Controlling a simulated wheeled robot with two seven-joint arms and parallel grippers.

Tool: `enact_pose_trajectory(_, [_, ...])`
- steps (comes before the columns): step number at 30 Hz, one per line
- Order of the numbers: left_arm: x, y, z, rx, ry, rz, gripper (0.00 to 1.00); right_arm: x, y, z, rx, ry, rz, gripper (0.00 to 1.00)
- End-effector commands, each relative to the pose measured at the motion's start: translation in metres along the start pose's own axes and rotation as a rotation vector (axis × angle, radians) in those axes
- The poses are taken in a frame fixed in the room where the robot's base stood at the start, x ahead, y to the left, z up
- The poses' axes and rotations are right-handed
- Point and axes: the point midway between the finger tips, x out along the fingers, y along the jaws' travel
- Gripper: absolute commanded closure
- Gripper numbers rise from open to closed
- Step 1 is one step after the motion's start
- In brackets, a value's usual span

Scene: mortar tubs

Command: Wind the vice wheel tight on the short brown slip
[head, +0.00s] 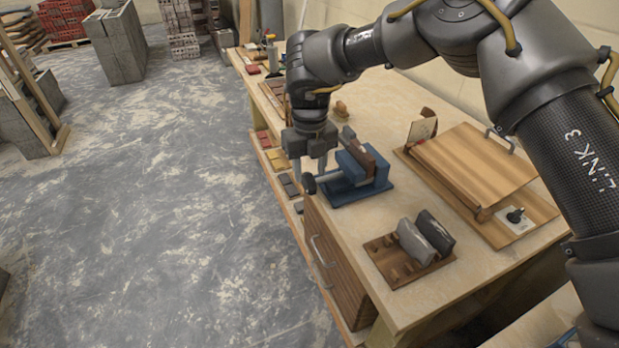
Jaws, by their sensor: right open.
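The blue vice (347,190) stands on the workbench near its left edge. A brown slip (364,159) stands upright between its jaws; I cannot tell how firmly it is gripped. The dark vice wheel (309,184) is at the vice's left end, out by the bench edge. My right gripper (310,168) points down just above the wheel. Its fingers are apart, with nothing seen between them; I cannot tell if they touch the wheel. My left gripper is out of view.
A wooden rack (397,270) with grey and dark pieces sits in front of the vice. A wooden board with a handle (474,165) lies to the right. A drawer front (335,262) with a handle is below the bench edge. Open floor lies left.

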Motion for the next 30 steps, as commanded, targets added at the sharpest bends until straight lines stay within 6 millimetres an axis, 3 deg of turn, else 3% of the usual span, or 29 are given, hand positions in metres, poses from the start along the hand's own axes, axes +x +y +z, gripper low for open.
enact_pose_trajectory(7, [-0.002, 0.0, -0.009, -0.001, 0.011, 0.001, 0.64, 0.029, 0.001, 0.0, -0.002, 0.0, 0.001, 0.57])
enact_pose_trajectory(18, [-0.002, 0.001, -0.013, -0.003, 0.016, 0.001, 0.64, 0.036, 0.001, 0.0, -0.002, -0.001, 0.001, 0.57])
enact_pose_trajectory(28, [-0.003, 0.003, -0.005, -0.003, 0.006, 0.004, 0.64, 0.035, 0.001, 0.0, -0.002, -0.001, 0.001, 0.99])
enact_pose_trajectory(30, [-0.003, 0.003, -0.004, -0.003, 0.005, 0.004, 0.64, 0.035, 0.001, 0.0, -0.002, -0.002, 0.001, 1.0])
